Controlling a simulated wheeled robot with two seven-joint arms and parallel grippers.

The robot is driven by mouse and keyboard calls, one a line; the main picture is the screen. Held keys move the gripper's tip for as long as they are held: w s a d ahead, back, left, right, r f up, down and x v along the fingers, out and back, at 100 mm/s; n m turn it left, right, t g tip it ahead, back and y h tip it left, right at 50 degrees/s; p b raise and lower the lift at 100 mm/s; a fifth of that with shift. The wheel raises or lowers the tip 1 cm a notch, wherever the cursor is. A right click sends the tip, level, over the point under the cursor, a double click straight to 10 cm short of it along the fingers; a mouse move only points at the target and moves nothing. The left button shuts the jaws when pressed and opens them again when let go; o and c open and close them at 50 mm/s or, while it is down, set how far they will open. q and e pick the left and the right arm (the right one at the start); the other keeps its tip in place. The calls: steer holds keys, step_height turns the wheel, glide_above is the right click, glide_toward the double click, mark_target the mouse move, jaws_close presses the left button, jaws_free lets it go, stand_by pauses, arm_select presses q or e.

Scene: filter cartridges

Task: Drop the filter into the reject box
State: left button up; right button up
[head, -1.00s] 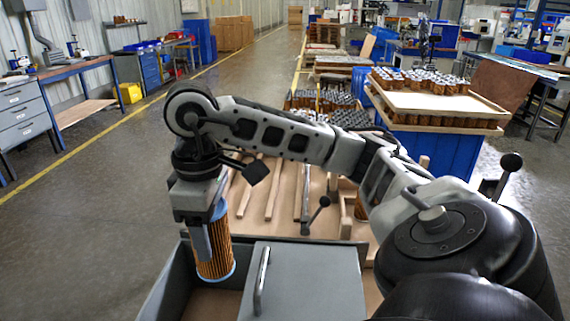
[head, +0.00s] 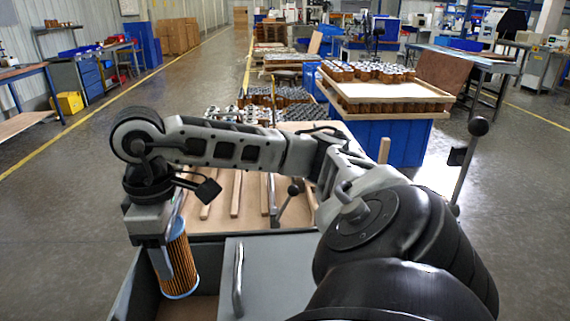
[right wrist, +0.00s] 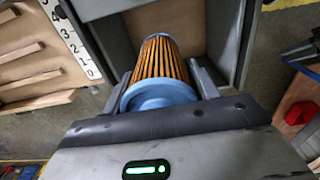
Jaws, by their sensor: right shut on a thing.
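The filter (head: 179,262) is an orange-brown pleated cartridge with blue end caps. My right gripper (head: 160,248) is shut on its upper end, and the filter hangs down, slightly tilted. In the right wrist view the filter (right wrist: 160,62) lies between the two fingers (right wrist: 163,85), with its near blue cap toward the camera. Below and around it is a grey open box (head: 128,290), which I take as the reject box. The filter is over its open left part, with its lower end near the opening; its exact depth is unclear. My left gripper is not in view.
A grey lid with a handle (head: 238,280) covers the box's right part. Behind it is a wooden tray with slats (head: 237,194) and a black-knobbed lever (head: 292,191). A blue stand (head: 385,142) carries trays of filters at back right. Open floor lies left.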

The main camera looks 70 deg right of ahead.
steer(key=o, duration=1.1)
steer(key=shift+r, duration=0.1)
step_height(320, 180, up, 14)
steer(key=p, duration=0.5)
steer(key=shift+r, duration=0.25)
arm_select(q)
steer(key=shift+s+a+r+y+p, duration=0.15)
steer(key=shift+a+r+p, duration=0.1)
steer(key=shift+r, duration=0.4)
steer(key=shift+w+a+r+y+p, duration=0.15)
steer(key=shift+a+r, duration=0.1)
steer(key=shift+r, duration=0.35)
arm_select(e)
steer(key=shift+r, duration=0.7)
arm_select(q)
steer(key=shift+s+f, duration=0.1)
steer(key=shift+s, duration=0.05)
arm_select(e)
steer(key=shift+f, duration=0.1)
